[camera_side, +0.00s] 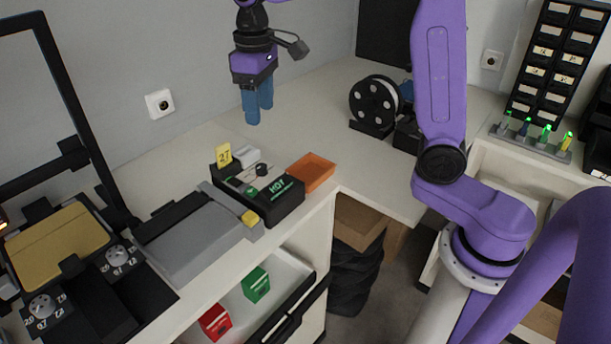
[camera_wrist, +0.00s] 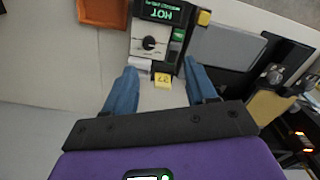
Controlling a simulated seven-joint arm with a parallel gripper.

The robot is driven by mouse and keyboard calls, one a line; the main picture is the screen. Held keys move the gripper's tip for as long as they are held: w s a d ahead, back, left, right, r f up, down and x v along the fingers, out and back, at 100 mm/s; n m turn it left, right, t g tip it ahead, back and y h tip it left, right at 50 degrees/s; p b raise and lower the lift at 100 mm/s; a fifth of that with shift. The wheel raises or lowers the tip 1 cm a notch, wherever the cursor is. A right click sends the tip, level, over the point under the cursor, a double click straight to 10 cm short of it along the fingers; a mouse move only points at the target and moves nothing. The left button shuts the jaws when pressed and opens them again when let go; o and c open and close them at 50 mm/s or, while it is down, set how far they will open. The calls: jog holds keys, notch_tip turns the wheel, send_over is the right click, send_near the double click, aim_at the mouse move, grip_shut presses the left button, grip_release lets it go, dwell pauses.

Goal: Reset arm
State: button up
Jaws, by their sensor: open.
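My gripper (camera_side: 258,112) has blue fingers on a purple body. In the side view it hangs in the air above the white worktop (camera_side: 330,118), behind and above the black device marked HOT. In the wrist view my gripper (camera_wrist: 163,88) shows its two blue fingers spread apart. Nothing is between the fingertips at their own height; the device and a yellow tag lie beyond them. My purple arm stands at the right of the side view.
The black HOT device (camera_side: 276,207) has a yellow 27 tag (camera_side: 223,156) behind it and an orange tray (camera_side: 311,170) beside it. A spool (camera_side: 376,101) stands at the back. A grey machine (camera_side: 190,243) is at left. Red (camera_side: 215,321) and green (camera_side: 256,284) boxes sit in an open drawer.

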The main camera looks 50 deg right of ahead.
jog(key=s+d+f+n, duration=0.1)
jog(key=s+f+n, duration=0.1)
jog(key=s, duration=0.7)
jog(key=s+d+f+n, duration=0.1)
jog(key=s+f+n, duration=0.2)
jog(key=s, duration=0.7)
jog(key=s+d+f+n, duration=0.2)
jog(key=s+f+n, duration=0.1)
jog(key=s, duration=0.7)
jog(key=shift+f, duration=0.35)
jog(key=shift+d, duration=0.1)
